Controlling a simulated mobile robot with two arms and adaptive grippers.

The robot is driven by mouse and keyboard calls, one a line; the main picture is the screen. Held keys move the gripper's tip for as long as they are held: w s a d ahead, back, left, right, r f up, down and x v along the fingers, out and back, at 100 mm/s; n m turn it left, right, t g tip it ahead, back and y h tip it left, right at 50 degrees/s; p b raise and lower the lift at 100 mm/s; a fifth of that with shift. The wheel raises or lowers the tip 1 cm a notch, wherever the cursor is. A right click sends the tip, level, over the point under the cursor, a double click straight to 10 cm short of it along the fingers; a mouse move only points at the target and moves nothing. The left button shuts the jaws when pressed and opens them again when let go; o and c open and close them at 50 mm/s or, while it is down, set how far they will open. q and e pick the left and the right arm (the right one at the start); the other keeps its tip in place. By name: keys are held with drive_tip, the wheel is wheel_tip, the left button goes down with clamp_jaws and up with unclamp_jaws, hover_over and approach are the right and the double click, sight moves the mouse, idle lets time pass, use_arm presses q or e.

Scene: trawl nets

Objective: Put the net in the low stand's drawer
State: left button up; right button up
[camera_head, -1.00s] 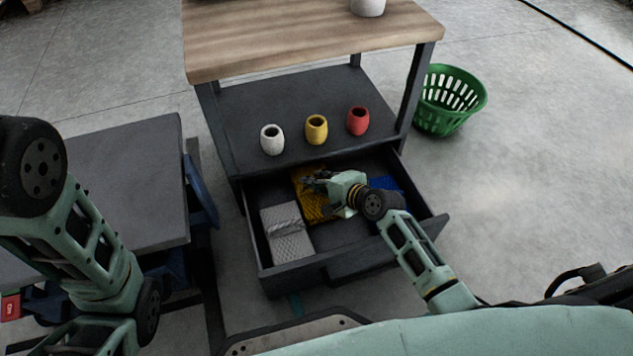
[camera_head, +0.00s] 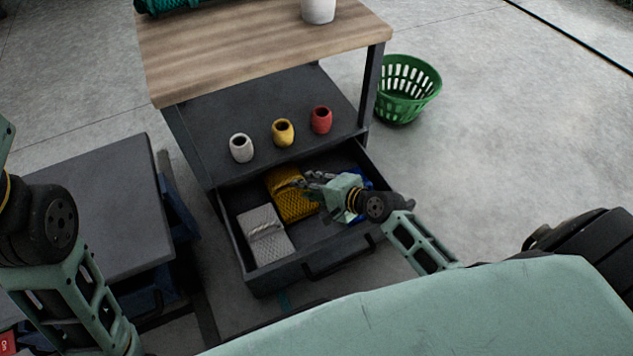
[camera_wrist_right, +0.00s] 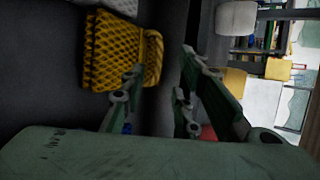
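The low stand's drawer (camera_head: 270,276) is pulled open. In it lie a folded grey-white net (camera_head: 266,235), a yellow net (camera_head: 293,201) and a blue net (camera_head: 362,180), which is partly hidden behind my right gripper. A dark teal net (camera_head: 172,5) lies on the wooden top, cut by the frame's upper edge. My right gripper (camera_head: 312,184) is over the drawer, at the right edge of the yellow net. In the right wrist view its fingers (camera_wrist_right: 160,92) are spread, with nothing between them, and the yellow net (camera_wrist_right: 115,55) lies to their left. My left gripper is out of view.
White (camera_head: 241,149), yellow (camera_head: 283,133) and red (camera_head: 321,120) pots stand on the stand's lower shelf (camera_head: 265,105). A white pot (camera_head: 318,10) stands on the wooden top (camera_head: 230,50). A green basket (camera_head: 408,90) is on the floor at right. A grey table (camera_head: 95,205) is at left.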

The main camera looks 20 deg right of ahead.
drive_tip(key=shift+p+v, duration=0.5)
drive_tip(key=shift+v, duration=1.1)
